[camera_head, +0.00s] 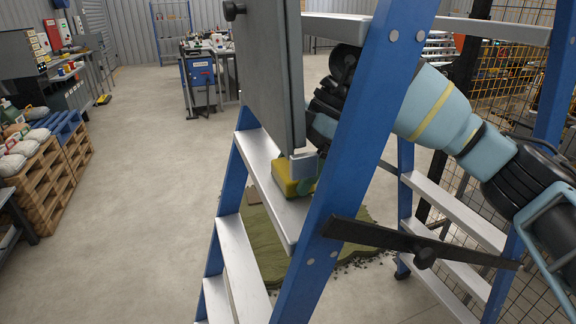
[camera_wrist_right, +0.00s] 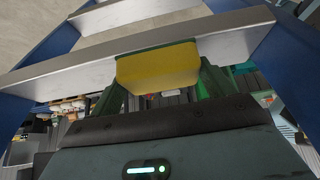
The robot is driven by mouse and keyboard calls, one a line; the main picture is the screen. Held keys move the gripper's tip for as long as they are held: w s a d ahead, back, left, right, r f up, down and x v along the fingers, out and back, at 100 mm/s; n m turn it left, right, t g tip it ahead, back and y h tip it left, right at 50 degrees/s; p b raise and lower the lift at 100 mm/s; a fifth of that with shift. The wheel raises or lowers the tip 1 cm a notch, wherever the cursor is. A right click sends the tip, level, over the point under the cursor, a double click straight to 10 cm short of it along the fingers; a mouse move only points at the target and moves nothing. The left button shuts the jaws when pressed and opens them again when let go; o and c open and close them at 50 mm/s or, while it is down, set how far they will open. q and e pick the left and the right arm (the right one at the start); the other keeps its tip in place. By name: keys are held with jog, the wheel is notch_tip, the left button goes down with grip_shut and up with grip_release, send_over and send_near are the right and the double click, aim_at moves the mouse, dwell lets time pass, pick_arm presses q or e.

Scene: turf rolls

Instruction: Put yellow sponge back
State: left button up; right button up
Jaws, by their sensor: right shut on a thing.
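The yellow sponge (camera_head: 286,177) is at a silver step of the blue stepladder (camera_head: 258,165) in the head view. In the right wrist view the sponge (camera_wrist_right: 160,66) has a green layer on its far side and lies between my green fingers, in front of the step (camera_wrist_right: 65,80). My right gripper (camera_head: 303,178) is shut on it, reaching in from the right through the ladder. A blue rail and a grey panel hide part of the gripper. I cannot tell whether the sponge touches the step. My left gripper is not in view.
A large grey panel (camera_head: 268,75) stands upright close by the sponge. A dark bar (camera_head: 370,235) crosses the ladder's front. Green turf (camera_head: 268,245) lies on the floor under it. A mesh fence (camera_head: 505,85) is at right. Floor to the left is clear up to wooden crates (camera_head: 45,180).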

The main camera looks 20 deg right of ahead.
jog(key=shift+s+a+r+p, duration=0.15)
jog(key=shift+a+r+p, duration=0.2)
jog(key=shift+a+p, duration=0.25)
jog(key=shift+a, duration=0.3)
jog(key=shift+f, duration=0.45)
jog(key=o, duration=0.8)
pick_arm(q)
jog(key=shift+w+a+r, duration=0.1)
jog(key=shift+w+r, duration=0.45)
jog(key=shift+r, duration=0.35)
pick_arm(e)
jog(key=shift+f+b, duration=0.4)
jog(key=shift+b, duration=0.1)
jog(key=shift+d+r, duration=0.2)
jog(key=shift+r, duration=0.1)
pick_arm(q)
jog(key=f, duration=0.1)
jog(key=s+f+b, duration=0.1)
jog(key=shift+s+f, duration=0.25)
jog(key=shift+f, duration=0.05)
pick_arm(e)
jog(key=d, duration=0.8)
jog(key=d+r, duration=0.1)
jog(key=d, duration=0.3)
jog(key=shift+w+d, duration=0.15)
jog(key=shift+w, duration=0.15)
